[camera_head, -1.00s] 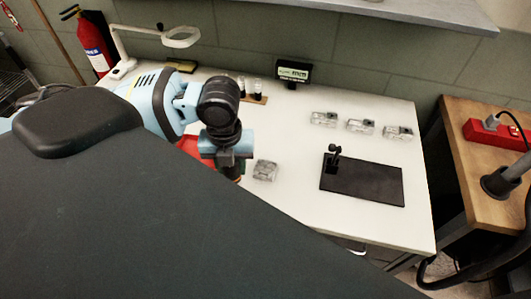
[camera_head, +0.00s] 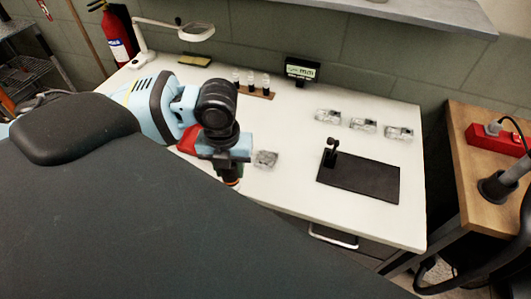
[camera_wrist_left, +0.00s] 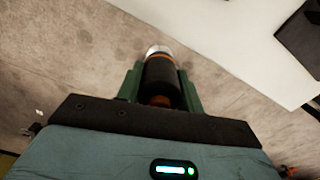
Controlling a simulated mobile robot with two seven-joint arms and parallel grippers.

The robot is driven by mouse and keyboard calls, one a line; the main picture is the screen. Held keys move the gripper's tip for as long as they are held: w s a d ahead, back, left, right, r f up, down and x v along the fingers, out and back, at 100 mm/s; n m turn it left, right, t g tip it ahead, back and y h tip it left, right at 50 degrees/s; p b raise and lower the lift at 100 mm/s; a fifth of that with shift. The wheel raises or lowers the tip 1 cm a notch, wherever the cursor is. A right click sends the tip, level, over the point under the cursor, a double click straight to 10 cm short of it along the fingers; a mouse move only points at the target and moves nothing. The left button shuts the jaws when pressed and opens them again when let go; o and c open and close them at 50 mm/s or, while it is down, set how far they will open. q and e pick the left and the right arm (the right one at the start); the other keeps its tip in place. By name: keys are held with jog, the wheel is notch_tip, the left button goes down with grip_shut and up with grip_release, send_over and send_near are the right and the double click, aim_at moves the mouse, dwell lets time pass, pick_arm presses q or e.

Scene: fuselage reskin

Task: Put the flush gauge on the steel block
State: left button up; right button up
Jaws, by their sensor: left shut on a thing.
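My left gripper (camera_wrist_left: 160,88) has green fingers shut on a black cylindrical tool with orange rings and a pale metal tip, which I take as the flush gauge (camera_wrist_left: 161,76). In the left wrist view, bare floor lies beyond its tip, with the table off to the upper right. In the head view, the gripper (camera_head: 232,172) is at the table's front edge, mostly hidden by its wrist. A small grey, shiny block (camera_head: 265,158), perhaps the steel block, sits on the white table just right of the gripper, apart from it. My right gripper is out of view.
Three clear-looking blocks (camera_head: 363,125) stand in a row at the back right of the white table (camera_head: 285,195). A black plate with a small upright stand (camera_head: 358,178) lies in front. A display (camera_head: 301,69) and a small rack (camera_head: 254,92) stand behind.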

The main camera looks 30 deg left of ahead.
pick_arm(q)
jog(key=w+f, duration=0.1)
jog(key=w, duration=1.3)
jog(key=shift+w+f+b, duration=0.15)
jog(key=shift+w+b, duration=0.15)
jog(key=shift+w, duration=0.1)
jog(key=shift+w+f, duration=0.2)
jog(key=shift+f, duration=0.7)
jog(key=shift+w+f, duration=0.2)
jog(key=shift+f, duration=0.65)
jog(key=shift+f, duration=0.2)
jog(key=o, duration=1.2)
